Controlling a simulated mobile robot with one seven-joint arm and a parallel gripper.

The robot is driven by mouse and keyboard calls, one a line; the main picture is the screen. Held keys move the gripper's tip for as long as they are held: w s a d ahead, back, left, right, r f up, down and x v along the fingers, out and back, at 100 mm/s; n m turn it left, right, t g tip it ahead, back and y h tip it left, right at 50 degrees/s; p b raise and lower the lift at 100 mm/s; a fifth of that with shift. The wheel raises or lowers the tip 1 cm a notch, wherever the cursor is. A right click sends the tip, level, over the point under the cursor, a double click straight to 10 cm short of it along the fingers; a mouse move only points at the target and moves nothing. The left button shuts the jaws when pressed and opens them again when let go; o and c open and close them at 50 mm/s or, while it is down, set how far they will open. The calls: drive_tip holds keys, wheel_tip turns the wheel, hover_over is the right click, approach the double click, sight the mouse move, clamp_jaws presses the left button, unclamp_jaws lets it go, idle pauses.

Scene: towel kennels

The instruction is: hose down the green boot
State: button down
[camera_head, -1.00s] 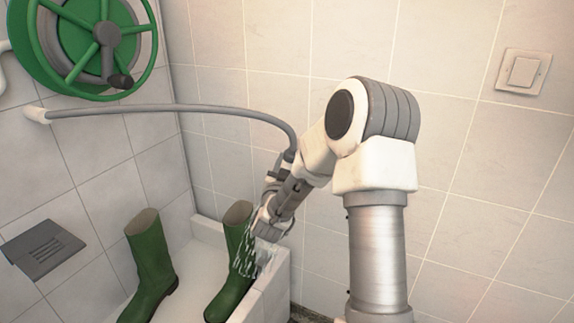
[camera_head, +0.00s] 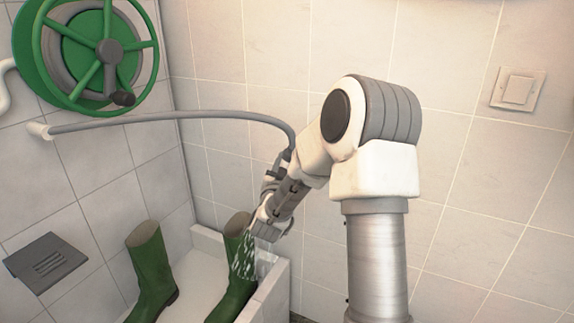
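A grey hose (camera_head: 170,116) runs from the left wall to my gripper, where the water comes out. The fingers and the hose end are too small and covered to make out clearly.
The basin's white rim (camera_head: 270,290) runs along its right side. A green hose reel (camera_head: 95,50) with a crank is on the left wall. A grey slotted plate (camera_head: 45,262) is low on that wall. A switch (camera_head: 517,91) is on the right wall.

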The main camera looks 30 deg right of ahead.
sight(282, 164)
drive_tip(key=shift+r, duration=0.6)
drive_tip(key=shift+s+a+f, duration=0.15)
drive_tip(key=shift+a, duration=0.1)
drive_tip(key=shift+s+a, duration=0.75)
drive_tip(key=shift+a, duration=0.2)
